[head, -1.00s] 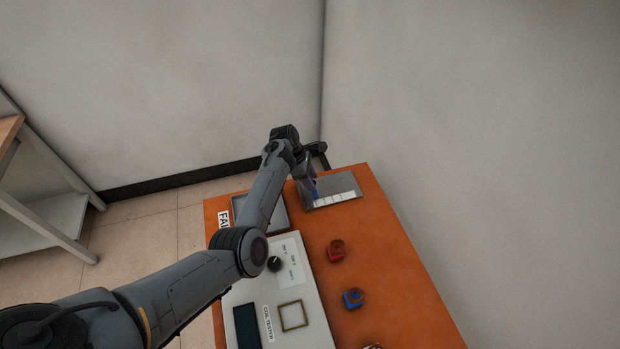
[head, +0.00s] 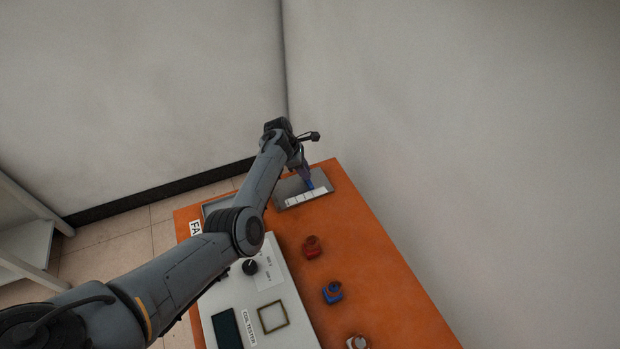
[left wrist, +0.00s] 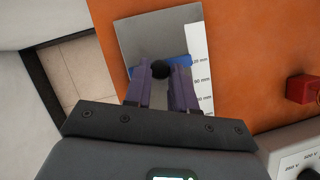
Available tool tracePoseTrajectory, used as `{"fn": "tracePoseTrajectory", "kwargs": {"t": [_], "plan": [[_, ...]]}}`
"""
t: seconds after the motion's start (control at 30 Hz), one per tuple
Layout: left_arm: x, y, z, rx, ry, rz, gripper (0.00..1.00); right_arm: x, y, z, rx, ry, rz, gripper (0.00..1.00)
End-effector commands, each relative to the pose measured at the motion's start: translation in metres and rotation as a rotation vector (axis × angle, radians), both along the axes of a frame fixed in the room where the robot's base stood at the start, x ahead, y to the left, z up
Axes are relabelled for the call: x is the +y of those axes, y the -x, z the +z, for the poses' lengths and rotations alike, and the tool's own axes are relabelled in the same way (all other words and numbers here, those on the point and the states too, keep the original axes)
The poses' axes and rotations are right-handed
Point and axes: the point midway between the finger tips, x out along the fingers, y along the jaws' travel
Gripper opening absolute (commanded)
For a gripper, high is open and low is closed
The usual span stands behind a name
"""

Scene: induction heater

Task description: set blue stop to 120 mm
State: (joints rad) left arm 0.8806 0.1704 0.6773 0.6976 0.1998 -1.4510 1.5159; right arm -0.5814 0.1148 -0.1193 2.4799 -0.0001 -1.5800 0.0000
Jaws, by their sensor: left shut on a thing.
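The blue stop (left wrist: 180,61) is a blue bar across the grey metal plate (left wrist: 143,32), beside the white scale (left wrist: 197,80). The plate also shows at the far end of the orange bench in the head view (head: 285,187). My left gripper (left wrist: 166,72) has its purple fingers on either side of the stop's black knob (left wrist: 161,70) and is shut on it. The bar lies near the scale's top label, which seems to end in "20 mm"; its first digit is unclear. The fingers hide part of the bar. My right gripper is not in view.
The orange bench (head: 370,255) carries a red part (head: 312,247), a blue part (head: 333,292) and a white-topped part (head: 356,342) along its right side. A coil tester panel (head: 285,290) with a black dial stands left of them. Walls rise behind and to the right.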

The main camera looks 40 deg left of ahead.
Motion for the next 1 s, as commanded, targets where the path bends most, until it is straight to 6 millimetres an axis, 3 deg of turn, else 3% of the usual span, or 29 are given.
{"fn": "tracePoseTrajectory", "kwargs": {"t": [0.37,0.4,0.53,0.83,1.0], "plan": [[0.004,-0.001,0.000,-0.001,0.000,0.012,0.00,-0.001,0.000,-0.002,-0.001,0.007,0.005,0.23],[0.004,-0.001,0.000,-0.001,0.000,0.012,0.29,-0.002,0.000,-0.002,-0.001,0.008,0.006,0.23],[0.004,-0.001,0.000,0.000,0.001,0.012,0.49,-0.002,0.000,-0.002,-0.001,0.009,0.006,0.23],[0.005,-0.001,0.001,0.000,0.001,0.013,0.50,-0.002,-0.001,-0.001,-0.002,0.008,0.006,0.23],[0.008,0.002,0.012,0.000,0.000,0.012,0.50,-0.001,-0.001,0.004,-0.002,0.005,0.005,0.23]]}}
